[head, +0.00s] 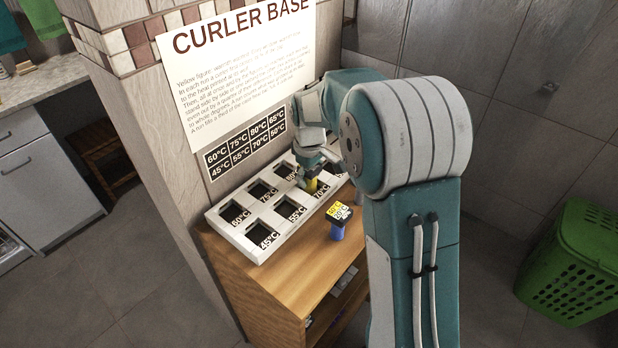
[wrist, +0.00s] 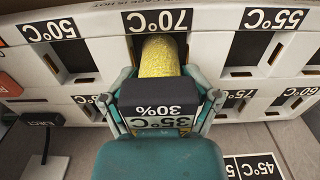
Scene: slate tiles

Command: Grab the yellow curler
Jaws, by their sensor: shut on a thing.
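The yellow curler (head: 311,186) is at the curler base, mostly hidden by my gripper in the head view. In the wrist view the yellow curler (wrist: 158,58) has a dark cap reading 30% and 35°C. My gripper (wrist: 163,108) is shut on it, with a finger on each side of the cap. Its yellow end is at the dark opening of the slot marked 70°C; I cannot tell how deep it sits. The white curler base (head: 231,237) has two rows of dark square slots with temperature labels.
A blue curler (head: 338,231) with a yellow and black top stands on the wooden cabinet (head: 290,284), just in front of the base. A wall rises behind the base, with a CURLER BASE poster (head: 240,65). A green basket (head: 570,265) stands on the floor at the right.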

